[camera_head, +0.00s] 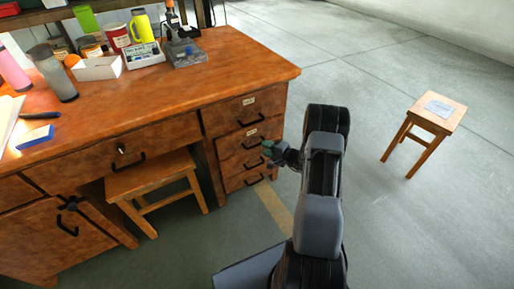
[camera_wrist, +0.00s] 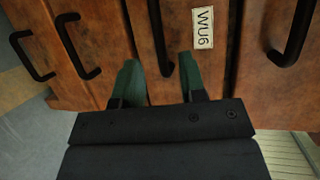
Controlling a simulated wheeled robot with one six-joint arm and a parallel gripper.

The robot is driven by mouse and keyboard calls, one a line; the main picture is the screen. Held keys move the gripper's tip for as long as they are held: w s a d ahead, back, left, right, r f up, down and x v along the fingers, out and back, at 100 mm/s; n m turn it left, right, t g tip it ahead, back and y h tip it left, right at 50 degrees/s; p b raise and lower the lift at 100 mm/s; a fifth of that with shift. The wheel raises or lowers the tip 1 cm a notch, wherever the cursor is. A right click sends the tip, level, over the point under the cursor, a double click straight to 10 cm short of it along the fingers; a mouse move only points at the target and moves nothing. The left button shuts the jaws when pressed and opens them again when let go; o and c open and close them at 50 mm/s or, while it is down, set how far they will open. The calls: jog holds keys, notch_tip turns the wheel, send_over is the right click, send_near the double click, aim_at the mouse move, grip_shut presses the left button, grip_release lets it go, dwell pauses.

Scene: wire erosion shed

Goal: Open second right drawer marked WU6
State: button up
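The second drawer down in the right column of the wooden desk carries a white label (camera_wrist: 203,28) reading WU6. Its front looks flush with its neighbours. Its dark bar handle (camera_wrist: 158,35) runs up the wrist view and ends between my gripper's two green fingers. My gripper (camera_wrist: 158,70) is open, with a finger on either side of the handle; I cannot tell whether either touches it. In the head view my gripper (camera_head: 268,151) is in front of this drawer column, and the second drawer's label (camera_head: 251,132) shows just above left of it.
Other drawer handles lie close by: the top drawer's (camera_wrist: 290,32) to the right in the wrist view, two lower ones (camera_wrist: 75,46) to the left. A wooden stool (camera_head: 155,178) stands under the desk (camera_head: 190,88). Another stool (camera_head: 436,112) stands right, with open floor around.

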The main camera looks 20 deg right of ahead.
aim_at(258, 145)
jog(key=shift+b+x, duration=0.55)
jog(key=shift+x, duration=2.25)
grip_shut()
